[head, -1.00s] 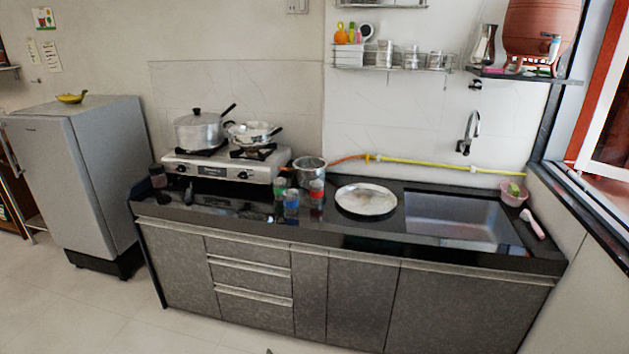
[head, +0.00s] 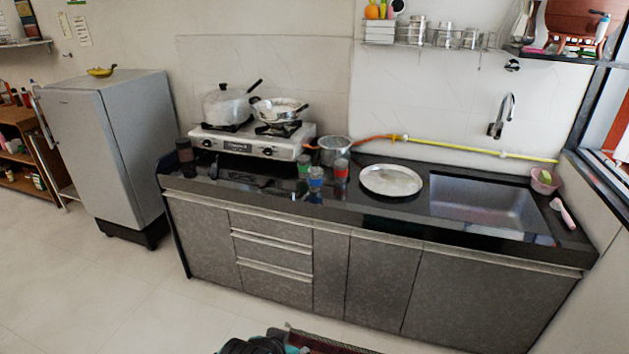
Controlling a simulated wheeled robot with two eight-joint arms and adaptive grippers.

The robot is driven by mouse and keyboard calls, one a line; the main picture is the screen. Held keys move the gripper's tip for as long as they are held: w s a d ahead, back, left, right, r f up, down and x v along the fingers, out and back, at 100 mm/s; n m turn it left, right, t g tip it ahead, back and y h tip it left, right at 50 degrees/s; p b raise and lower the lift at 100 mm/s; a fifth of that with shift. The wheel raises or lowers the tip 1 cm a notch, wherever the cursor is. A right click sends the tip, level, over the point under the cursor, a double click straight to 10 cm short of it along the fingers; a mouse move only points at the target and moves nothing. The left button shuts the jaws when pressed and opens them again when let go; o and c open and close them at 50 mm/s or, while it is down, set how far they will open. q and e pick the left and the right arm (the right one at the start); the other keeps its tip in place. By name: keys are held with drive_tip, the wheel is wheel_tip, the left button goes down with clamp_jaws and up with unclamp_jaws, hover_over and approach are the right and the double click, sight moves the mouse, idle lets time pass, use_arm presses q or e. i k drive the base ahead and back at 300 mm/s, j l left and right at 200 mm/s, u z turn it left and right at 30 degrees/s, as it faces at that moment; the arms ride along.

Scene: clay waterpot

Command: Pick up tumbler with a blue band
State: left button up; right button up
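The tumbler with a blue band (head: 316,179) stands upright on the black counter, in front of the steel pot. A tumbler with a red band (head: 341,171) stands close to its right. A tumbler with a green band (head: 303,166) stands just behind it to the left and is partly hidden. I cannot make out either of my grippers in the head view. Nothing is touching the blue-banded tumbler.
The black counter (head: 230,180) holds a stove (head: 247,145), a steel pot (head: 333,150), a round steel plate (head: 391,180) and a sink (head: 480,205). A patterned rug (head: 325,342) and an unclear dark shape (head: 250,346) lie at the bottom edge. The floor at left is clear.

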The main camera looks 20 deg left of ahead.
sight(315, 180)
drive_tip(key=i+j, duration=0.2)
drive_tip(key=j, duration=0.35)
drive_tip(key=i+j, duration=0.2)
drive_tip(key=j, duration=0.35)
drive_tip(key=i+j, duration=0.2)
drive_tip(key=j, duration=0.4)
drive_tip(key=i+j, duration=0.2)
drive_tip(key=j, duration=0.35)
drive_tip(key=i+j+z, duration=0.1)
drive_tip(key=j, duration=0.45)
drive_tip(key=i+j, duration=0.25)
drive_tip(key=j, duration=0.3)
drive_tip(key=i+j, duration=0.2)
drive_tip(key=j, duration=0.4)
drive_tip(key=i+j, duration=0.15)
drive_tip(key=j, duration=0.4)
